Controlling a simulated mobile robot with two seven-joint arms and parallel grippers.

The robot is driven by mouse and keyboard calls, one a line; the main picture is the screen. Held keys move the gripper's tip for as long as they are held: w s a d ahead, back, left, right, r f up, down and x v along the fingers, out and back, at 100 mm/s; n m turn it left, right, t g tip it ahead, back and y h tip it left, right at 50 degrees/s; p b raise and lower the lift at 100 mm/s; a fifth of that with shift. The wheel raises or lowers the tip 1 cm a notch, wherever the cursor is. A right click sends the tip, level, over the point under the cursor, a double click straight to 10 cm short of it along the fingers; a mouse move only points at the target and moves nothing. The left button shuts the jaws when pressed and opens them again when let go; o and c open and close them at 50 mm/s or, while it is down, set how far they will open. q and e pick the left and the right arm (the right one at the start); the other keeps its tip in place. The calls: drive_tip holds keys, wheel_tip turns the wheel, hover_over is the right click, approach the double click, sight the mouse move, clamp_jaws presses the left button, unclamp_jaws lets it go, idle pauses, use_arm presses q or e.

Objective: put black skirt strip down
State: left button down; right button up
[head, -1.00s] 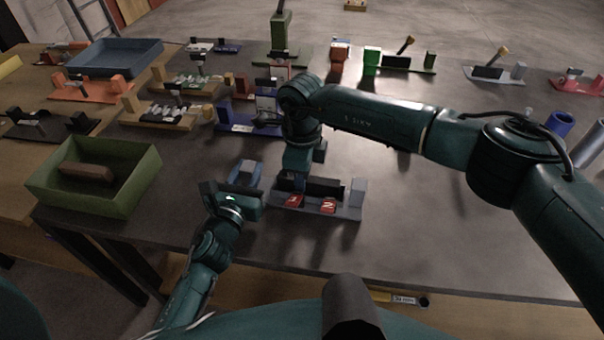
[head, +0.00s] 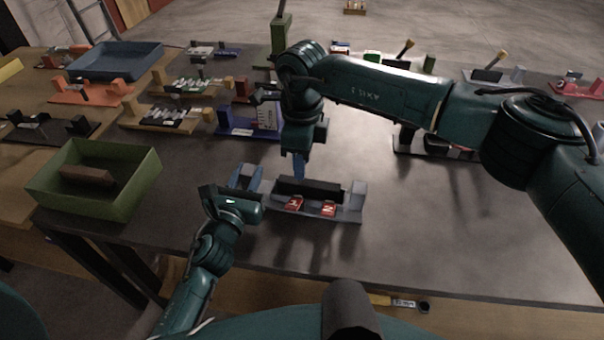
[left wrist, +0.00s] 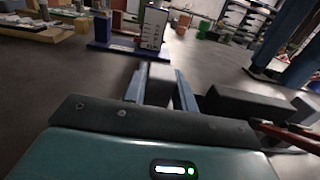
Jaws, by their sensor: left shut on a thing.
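The black skirt strip (head: 309,187) lies lengthwise on the grey fixture (head: 345,214), between its two end blocks; it also shows in the left wrist view (left wrist: 245,104). Two red numbered tiles (head: 294,203) sit in front of it. My left gripper (head: 247,178) is shut on the fixture's left grey end block, seen between the blue fingers in the left wrist view (left wrist: 158,82). My right gripper (head: 299,168) points down just above the strip's left part, its tips apart from or near the strip. Its finger opening is too small to tell.
A green bin (head: 120,205) with a brown block (head: 88,174) stands at the left. A blue tray (head: 115,62) and several coloured fixtures fill the back.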

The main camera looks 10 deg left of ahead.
wheel_tip(320, 180, up, 6)
drive_tip(key=shift+r, duration=0.2)
use_arm(q)
drive_tip(key=c, duration=1)
unclamp_jaws()
drive_tip(key=shift+c, duration=0.2)
